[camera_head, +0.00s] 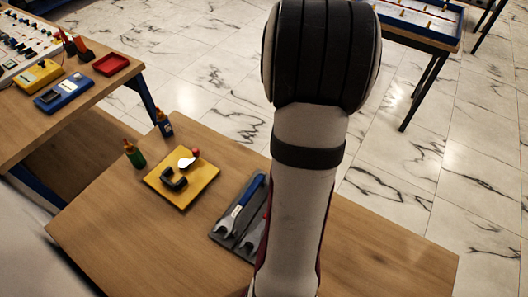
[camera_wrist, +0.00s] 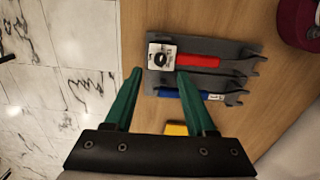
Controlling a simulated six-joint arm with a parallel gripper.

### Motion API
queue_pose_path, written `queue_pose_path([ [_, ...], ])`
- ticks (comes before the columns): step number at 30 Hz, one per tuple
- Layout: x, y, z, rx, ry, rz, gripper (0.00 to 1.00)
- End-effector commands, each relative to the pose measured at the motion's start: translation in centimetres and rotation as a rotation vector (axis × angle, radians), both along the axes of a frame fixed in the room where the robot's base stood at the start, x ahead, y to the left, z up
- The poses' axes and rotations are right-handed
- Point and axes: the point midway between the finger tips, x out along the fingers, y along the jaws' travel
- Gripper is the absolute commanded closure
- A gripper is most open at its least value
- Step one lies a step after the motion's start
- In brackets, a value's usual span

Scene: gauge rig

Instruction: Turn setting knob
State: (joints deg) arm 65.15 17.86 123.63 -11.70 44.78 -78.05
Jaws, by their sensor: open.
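In the wrist view a small black knob (camera_wrist: 160,59) sits on a pale square plate (camera_wrist: 153,48) with tiny markings too small to read. The plate lies on a dark grey tool tray (camera_wrist: 222,46), at the left end of a red-handled wrench (camera_wrist: 200,61). My gripper (camera_wrist: 160,74) has two green fingers, spread apart with nothing between the tips. In the picture, the tips are just below the knob, one to either side; I cannot tell the height gap. In the head view my arm hides the knob, and my gripper does not show.
A blue-handled wrench (camera_wrist: 190,95) shares the tray. In the head view a yellow plate (camera_head: 205,188) holds a dark C-shaped part (camera_head: 174,181), with green (camera_head: 135,156) and blue (camera_head: 165,125) bottles near it. A dark red round object (camera_wrist: 300,22) is at the wrist view's upper right.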

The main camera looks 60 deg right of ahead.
Motion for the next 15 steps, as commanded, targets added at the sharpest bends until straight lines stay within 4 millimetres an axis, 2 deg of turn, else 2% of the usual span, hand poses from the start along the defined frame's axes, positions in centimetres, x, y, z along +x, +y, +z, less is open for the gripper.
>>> queue_pose_path([
  [3,0.0,0.1,-3.0,0.005,0.002,0.0,0.44],
  [6,0.0,0.1,-4.7,0.003,0.002,-0.001,0.44],
  [10,0.0,0.0,-5.8,0.001,0.0,0.0,0.44],
  [15,0.0,0.0,-6.1,-0.001,0.0,-0.001,0.44],
])
